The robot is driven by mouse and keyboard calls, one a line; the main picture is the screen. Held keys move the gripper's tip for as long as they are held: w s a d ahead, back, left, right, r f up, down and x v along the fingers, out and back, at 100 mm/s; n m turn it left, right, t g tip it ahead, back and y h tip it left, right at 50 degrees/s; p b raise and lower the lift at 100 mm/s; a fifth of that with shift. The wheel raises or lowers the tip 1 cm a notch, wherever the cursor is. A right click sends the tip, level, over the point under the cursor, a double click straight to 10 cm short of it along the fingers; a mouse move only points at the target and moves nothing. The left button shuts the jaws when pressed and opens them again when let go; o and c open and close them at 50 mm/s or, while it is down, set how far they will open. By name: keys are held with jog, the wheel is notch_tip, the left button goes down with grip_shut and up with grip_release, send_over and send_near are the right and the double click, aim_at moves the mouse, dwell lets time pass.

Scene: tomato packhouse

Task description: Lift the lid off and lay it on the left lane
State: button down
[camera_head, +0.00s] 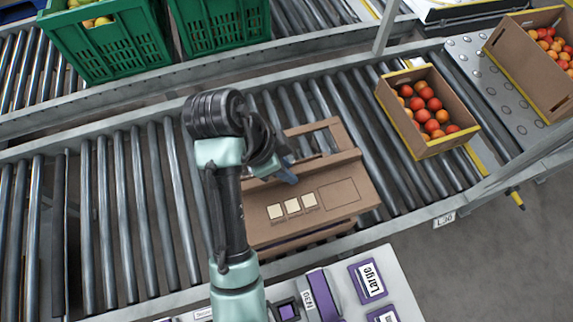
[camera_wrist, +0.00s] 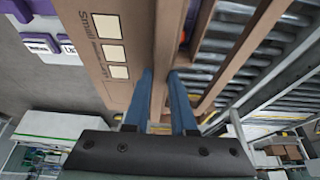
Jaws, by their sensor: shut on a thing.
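The brown cardboard lid (camera_head: 345,172) has a raised ridge and a panel with several cream squares and an outlined rectangle. It lies over the middle of the near roller conveyor. My gripper (camera_head: 287,172) is at its ridge, and in the wrist view my blue fingers (camera_wrist: 168,95) are shut on the ridge of the lid (camera_wrist: 92,75). The lid's panel there reads "Small". The carton beneath is mostly hidden, and I cannot tell how far the lid is above it. The left lane's rollers (camera_head: 125,215) are bare.
A carton of tomatoes (camera_head: 417,142) stands to the right on the rollers, and another (camera_head: 525,75) is at the upper right. Green crates (camera_head: 105,60) stand on the far conveyor. A pale panel with purple items (camera_head: 335,295) is at the near edge.

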jog(key=shift+r+p, duration=1.1)
jog(key=shift+r, duration=0.1)
